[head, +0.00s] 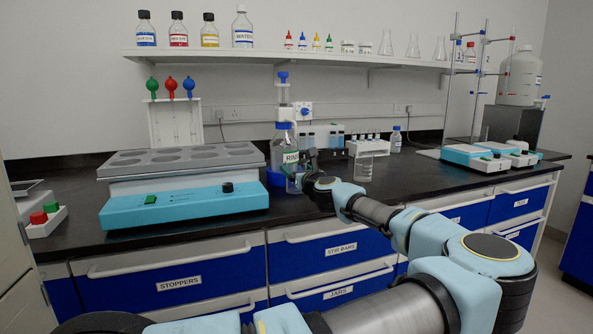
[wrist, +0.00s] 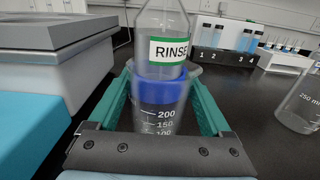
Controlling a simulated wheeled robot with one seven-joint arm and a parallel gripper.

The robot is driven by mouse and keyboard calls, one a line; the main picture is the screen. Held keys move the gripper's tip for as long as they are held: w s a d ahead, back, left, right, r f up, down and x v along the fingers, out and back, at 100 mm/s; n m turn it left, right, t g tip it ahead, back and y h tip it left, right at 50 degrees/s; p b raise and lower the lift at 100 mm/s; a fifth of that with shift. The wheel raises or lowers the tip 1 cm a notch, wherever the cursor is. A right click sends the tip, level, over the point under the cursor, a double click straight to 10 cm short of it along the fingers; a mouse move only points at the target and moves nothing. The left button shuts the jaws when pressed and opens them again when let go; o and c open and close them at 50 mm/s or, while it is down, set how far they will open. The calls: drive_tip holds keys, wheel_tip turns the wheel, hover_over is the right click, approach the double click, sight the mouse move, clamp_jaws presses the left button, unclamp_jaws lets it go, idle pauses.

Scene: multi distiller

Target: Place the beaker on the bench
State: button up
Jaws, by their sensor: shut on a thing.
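My gripper (wrist: 163,95) is shut around a clear glass beaker (wrist: 160,125) with white 200, 150 and 100 marks, its green fingers on either side. In the head view my gripper (head: 306,160) is at the middle of the bench, and the held beaker is hard to make out there. I cannot tell whether its base touches the black bench top (head: 235,229). The RINSE bottle (head: 287,143) stands just behind it, and its label and a blue band show behind and through the glass in the wrist view.
A second beaker (wrist: 303,105) stands to the right. A turquoise device with a grey multi-position top (head: 183,180) takes up the left. Numbered blue vials (wrist: 225,42) and a white rack (head: 369,147) stand behind. Dark bench top is clear between the held beaker and the second beaker.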

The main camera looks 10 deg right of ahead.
drive_tip(key=shift+f, duration=0.15)
drive_tip(key=shift+f, duration=0.1)
drive_tip(key=o, duration=1.2)
drive_tip(key=shift+s+d, duration=0.1)
drive_tip(key=shift+s, duration=0.25)
drive_tip(key=s, duration=0.3)
drive_tip(key=s+d+b, duration=0.1)
drive_tip(key=s, duration=0.7)
drive_tip(key=shift+s+d, duration=0.15)
